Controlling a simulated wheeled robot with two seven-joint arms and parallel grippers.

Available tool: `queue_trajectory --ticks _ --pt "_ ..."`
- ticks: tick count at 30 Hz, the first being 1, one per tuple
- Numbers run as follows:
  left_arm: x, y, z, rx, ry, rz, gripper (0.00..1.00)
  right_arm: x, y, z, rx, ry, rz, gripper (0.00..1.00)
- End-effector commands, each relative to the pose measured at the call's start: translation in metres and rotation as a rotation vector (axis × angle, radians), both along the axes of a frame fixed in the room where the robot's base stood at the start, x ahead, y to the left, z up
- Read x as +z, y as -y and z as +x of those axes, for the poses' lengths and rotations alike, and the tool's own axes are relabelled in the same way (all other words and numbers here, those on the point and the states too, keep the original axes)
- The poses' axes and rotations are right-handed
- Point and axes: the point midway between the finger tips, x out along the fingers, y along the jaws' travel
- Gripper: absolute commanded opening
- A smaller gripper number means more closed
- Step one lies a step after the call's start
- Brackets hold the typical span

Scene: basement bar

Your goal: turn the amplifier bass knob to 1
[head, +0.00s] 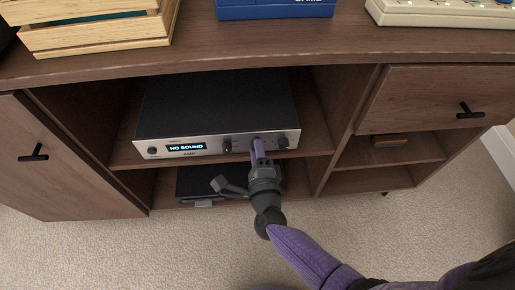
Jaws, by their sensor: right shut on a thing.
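The amplifier (215,105) is a black box with a silver front panel, standing on the upper middle shelf of the cabinet. Its display (186,147) reads "NO SOUND". Dark knobs show on the panel: a left knob (152,150), a middle knob (227,145) and a right knob (283,142). My right gripper (257,146) reaches up to the panel between the middle and right knobs. Its purple fingers are shut on a knob there, which they hide. I cannot read any knob labels or settings. My left gripper is not in view.
The wooden cabinet (300,52) frames the shelf closely on both sides. Another dark device (185,185) sits on the shelf below. A drawer (420,100) is at right and a door (60,165) at left. A wooden crate (100,35) stands on top.

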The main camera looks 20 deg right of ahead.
Motion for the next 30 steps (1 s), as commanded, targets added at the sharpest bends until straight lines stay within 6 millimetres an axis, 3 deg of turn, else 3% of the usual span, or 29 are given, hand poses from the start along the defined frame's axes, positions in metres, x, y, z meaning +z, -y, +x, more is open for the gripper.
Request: queue_trajectory --ticks 12,30 --pt "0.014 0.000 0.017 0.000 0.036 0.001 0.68 0.002 -0.001 0.000 0.000 -0.110 -0.376 0.00" --pt "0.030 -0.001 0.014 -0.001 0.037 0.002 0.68 0.001 -0.001 0.000 0.001 -0.264 -0.910 0.00"
